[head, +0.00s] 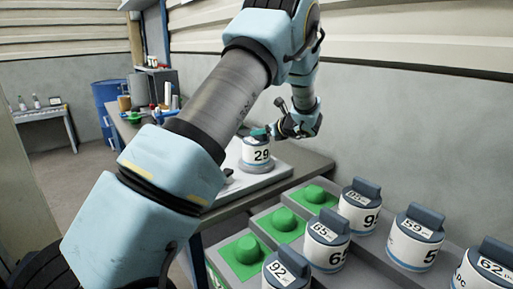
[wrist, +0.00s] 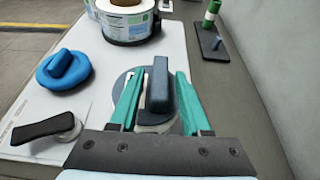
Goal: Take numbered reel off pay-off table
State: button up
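The numbered reel (head: 261,155) is white with a dark cap and reads 29. It stands upright on a round grey disc on the white pay-off table (head: 284,162). In the wrist view its dark blue-grey upright handle (wrist: 158,88) rises between the two green fingers of my gripper (wrist: 157,85). A gap shows on each side of the handle, so my gripper is open around it and not closed on it. In the head view my gripper (head: 262,131) is at the reel's top, and the wrist comes in from the right. The reel's lower body is hidden in the wrist view.
A blue knobbed disc (wrist: 65,70), a black lever (wrist: 45,128), a label roll (wrist: 126,22) and a green-topped post (wrist: 211,15) stand around the reel. In front is a rack with green pegs (head: 285,220) and several other numbered reels (head: 415,240). A wall runs along the right.

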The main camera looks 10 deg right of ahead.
grip_shut()
dwell(1.1)
